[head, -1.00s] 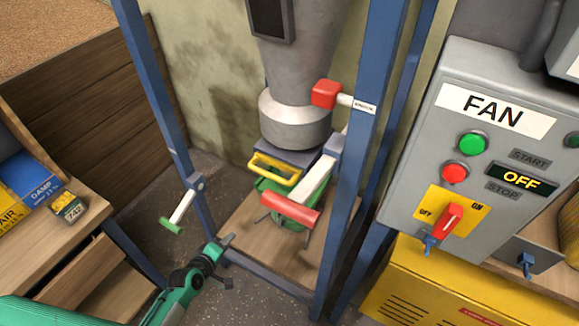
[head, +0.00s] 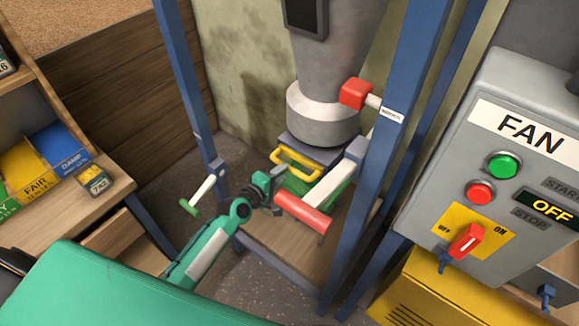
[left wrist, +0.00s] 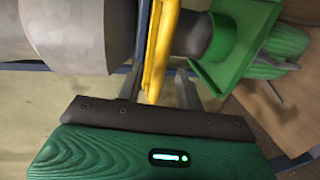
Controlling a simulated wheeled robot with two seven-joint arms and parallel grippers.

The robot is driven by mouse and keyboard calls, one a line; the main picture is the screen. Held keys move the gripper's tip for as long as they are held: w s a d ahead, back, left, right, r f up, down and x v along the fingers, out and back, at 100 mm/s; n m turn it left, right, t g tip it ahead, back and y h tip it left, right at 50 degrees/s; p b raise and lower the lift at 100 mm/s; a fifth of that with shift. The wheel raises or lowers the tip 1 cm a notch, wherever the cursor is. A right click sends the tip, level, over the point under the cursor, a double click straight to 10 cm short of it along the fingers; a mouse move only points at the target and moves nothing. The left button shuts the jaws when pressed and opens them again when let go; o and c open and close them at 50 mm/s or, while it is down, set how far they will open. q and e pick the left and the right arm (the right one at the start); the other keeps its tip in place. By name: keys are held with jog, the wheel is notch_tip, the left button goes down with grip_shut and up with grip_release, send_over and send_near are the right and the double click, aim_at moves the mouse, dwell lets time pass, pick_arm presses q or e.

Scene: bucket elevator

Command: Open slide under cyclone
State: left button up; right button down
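The grey cyclone (head: 325,112) stands in a blue frame. Under its pale bottom collar is a dark slide plate (head: 312,147) with a yellow handle (head: 292,170) on its front. My left gripper (head: 281,190) is just in front of and below the handle, left of the red-ended lever, its fingers apart. In the left wrist view the yellow handle (left wrist: 162,50) runs up the middle, beyond and between the dark fingers. Contact with it cannot be told. My right gripper is out of view.
A white lever with a red grip (head: 304,214) sticks out close right of my gripper. A red knob (head: 354,93) is higher up. A green-ended lever (head: 201,194) is at the left post. The fan panel (head: 500,165) reads OFF at the right.

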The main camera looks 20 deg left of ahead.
pick_arm(q)
jog(key=shift+x, duration=2.4)
jog(key=shift+c, duration=0.5)
grip_shut()
